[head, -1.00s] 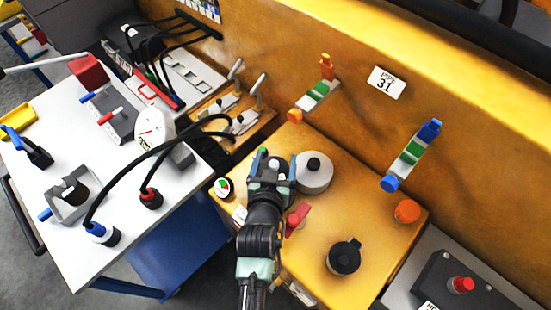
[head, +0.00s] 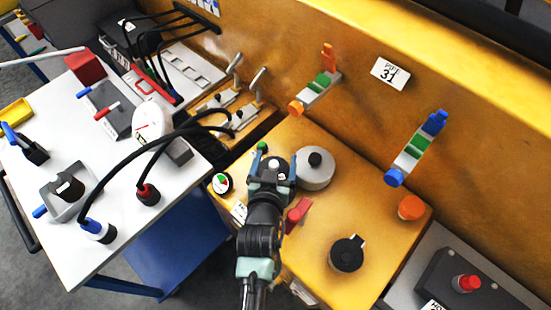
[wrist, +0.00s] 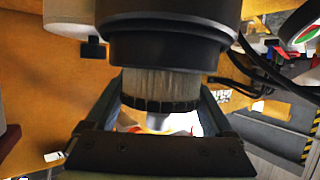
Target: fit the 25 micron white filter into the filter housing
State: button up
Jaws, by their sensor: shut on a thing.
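A filter (wrist: 160,84) with greyish-white pleats and a dark ribbed end ring shows in the middle of the wrist view. My gripper (wrist: 157,106) is shut on it, with one finger at each side of the ring. The filter's far end runs into the wide black filter housing (wrist: 165,42), and the rim hides that end. I cannot tell how far in it sits. In the head view my gripper (head: 271,164) is over the yellow block, left of a grey round cap. It hides the filter and most of the housing there.
The grey cap with a black knob (head: 315,172) stands close beside my gripper. A red lever (head: 298,214), a gauge (head: 220,183) and a black cap (head: 347,253) are also on the yellow block (head: 385,235). Black hoses (head: 150,155) arch over the white table at left.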

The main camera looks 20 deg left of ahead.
jog(key=shift+f+b, duration=0.45)
jog(key=shift+f, duration=0.1)
jog(key=shift+f, duration=0.15)
jog(key=o, duration=1.1)
jog(key=shift+o, duration=0.7)
jog(key=shift+s+f, duration=0.1)
notch_tip(320, 180, up, 10)
jog(key=shift+r+b, duration=0.2)
jog(key=shift+b, duration=0.25)
